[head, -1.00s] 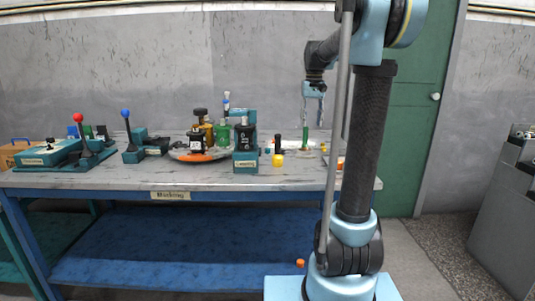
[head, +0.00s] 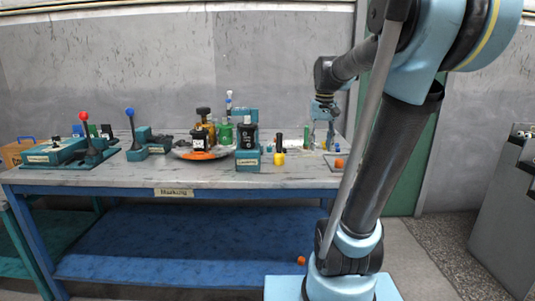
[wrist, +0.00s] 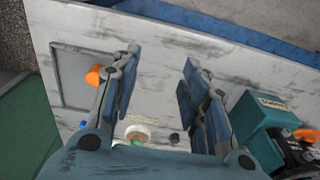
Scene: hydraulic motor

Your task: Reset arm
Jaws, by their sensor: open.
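My gripper (head: 324,147) hangs fingers-down over the right end of the workbench (head: 120,176) in the head view. In the wrist view my gripper (wrist: 160,70) has its two blue-grey fingers wide apart, with bare bench top between them. It holds nothing. An orange object (head: 339,162) sits on a square tray at the bench's right end. In the wrist view this orange object (wrist: 95,75) is beside the left finger, on the tray (wrist: 63,88). I cannot tell how high the fingertips are above the bench.
A yellow object (head: 279,159), dark bottles (head: 247,134) and a round turntable (head: 187,155) stand mid-bench. Red-knobbed (head: 84,116) and blue-knobbed levers (head: 129,112) are at left. A grey cabinet (head: 503,195) stands at far right. An orange piece (head: 301,260) lies low, near my base.

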